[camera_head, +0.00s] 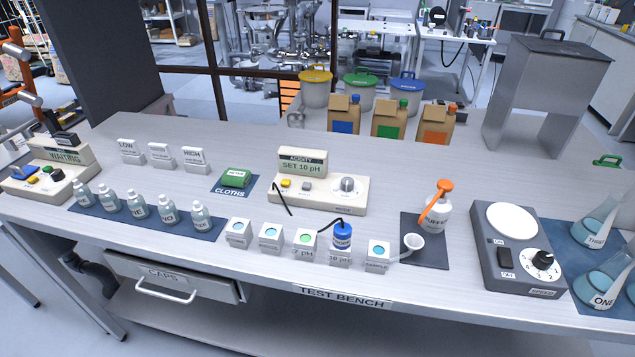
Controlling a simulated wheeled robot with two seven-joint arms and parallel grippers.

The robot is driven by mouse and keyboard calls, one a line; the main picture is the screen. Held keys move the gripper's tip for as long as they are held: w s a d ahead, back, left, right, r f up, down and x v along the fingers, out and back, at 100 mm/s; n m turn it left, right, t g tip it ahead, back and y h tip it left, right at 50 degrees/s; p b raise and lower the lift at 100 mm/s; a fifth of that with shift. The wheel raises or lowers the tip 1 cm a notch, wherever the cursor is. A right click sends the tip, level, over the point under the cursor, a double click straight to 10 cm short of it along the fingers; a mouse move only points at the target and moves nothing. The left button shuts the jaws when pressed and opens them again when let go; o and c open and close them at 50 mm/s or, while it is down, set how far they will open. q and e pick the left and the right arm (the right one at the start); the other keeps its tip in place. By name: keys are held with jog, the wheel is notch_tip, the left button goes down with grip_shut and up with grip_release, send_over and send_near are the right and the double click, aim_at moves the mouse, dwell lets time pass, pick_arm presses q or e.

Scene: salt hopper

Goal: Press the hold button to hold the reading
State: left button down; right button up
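The acidity meter (318,190) stands mid-bench, a cream box with a raised display (302,165) that reads "SET 10 pH". On its sloped front are a yellow button (286,183), a small grey button (306,187) and a round grey knob (348,186). The button labels are too small to read, so I cannot tell which is hold. A blue-and-white probe (342,236) with a black cable stands at the cup marked 10 pH (340,257). Neither of my grippers can be made out in view.
Several small cups with coloured tops line the front edge. A wash bottle (434,212) with orange top and a stirrer (520,250) stand right. A green cloth pack (236,177) lies left of the meter. Another device (48,170), reading "WAITING", is far left.

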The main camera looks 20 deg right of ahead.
grip_shut()
dwell(1.5)
